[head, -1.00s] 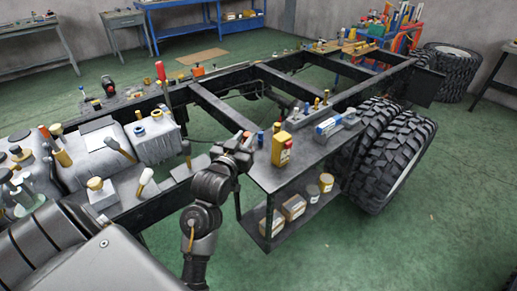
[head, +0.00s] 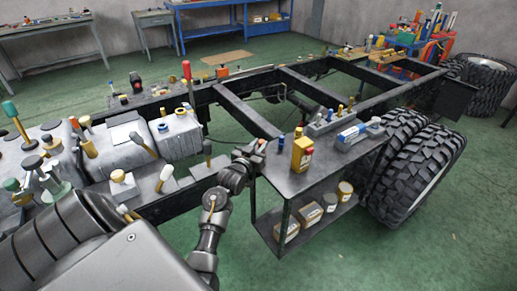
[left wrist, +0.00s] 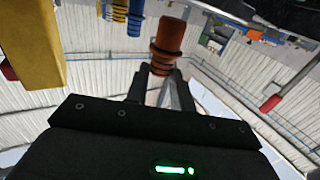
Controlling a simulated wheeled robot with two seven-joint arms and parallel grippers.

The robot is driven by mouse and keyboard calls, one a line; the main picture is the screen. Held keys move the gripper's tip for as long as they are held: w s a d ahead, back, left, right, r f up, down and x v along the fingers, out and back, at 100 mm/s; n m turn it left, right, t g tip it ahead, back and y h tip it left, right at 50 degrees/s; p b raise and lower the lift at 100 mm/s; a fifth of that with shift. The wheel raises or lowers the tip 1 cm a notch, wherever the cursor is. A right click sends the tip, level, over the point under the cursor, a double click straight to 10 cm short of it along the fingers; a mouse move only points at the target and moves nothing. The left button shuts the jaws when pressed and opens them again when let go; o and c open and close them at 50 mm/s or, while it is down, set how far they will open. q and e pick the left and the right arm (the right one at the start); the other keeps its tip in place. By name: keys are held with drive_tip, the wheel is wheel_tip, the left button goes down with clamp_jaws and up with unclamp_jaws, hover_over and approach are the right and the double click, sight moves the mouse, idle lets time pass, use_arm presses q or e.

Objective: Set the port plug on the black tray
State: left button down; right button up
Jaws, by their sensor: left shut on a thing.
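My left gripper (head: 254,153) is shut on an orange-brown port plug (left wrist: 168,38), which stands out beyond the fingertips in the left wrist view. In the head view the plug shows only as a small orange tip (head: 262,143). The gripper is at the left corner of a dark side shelf (head: 292,183), left of a yellow bottle (head: 301,155). A dark flat tray-like surface (head: 122,103) with several items lies on the far chassis rail; I cannot tell whether it is the black tray. My right gripper is not in view.
Large tyres (head: 412,165) are to the right. Upright-handled tools crowd the grey tanks (head: 170,130) at left. Boxes and tins fill the lower shelf.

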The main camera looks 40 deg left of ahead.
use_arm(q)
drive_tip(key=shift+f, duration=0.75)
drive_tip(key=c, duration=1.2)
unclamp_jaws()
drive_tip(key=shift+f, duration=0.15)
drive_tip(key=v, duration=1.2)
drive_tip(key=shift+b, duration=0.3)
